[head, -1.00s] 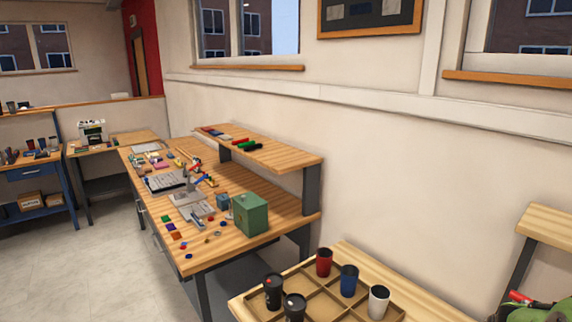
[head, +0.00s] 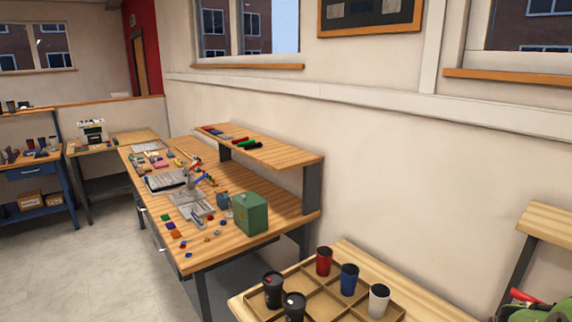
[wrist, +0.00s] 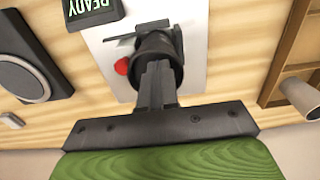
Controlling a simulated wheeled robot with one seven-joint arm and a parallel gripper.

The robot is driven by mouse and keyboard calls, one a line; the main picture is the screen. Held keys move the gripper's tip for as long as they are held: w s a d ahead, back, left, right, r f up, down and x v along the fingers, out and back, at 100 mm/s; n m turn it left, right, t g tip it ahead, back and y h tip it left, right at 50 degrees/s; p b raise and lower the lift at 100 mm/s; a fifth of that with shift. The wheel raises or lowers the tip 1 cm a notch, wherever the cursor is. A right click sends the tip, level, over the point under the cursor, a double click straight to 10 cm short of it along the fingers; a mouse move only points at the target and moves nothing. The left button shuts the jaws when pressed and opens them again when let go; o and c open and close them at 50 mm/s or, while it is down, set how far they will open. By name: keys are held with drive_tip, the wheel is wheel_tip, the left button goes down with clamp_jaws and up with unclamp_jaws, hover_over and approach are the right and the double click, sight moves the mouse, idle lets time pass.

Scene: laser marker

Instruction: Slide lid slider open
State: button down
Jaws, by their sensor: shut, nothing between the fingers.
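In the wrist view my gripper (wrist: 158,72) is shut and empty, its two dark fingers together. The fingertips lie over a dark round cup-like piece (wrist: 166,46) on a white panel (wrist: 196,72); I cannot tell whether they touch it. A lid slider cannot be made out; the fingers hide part of the dark piece. A grey bracket (wrist: 128,38) and a red round part (wrist: 122,66) sit beside it. A black display reading READY (wrist: 92,12) is at the top. The head view does not show my gripper.
In the wrist view a grey part with a round face (wrist: 24,82) is at left and a wooden tray (wrist: 277,72) at right. The head view shows a divided tray (head: 322,286) with several cups, and a cluttered workbench (head: 262,178) with a green box (head: 250,214).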

drive_tip(key=shift+s, duration=0.3)
wheel_tip(320, 180, up, 7)
drive_tip(key=p, duration=0.5)
drive_tip(key=shift+p, duration=0.35)
idle(0.4)
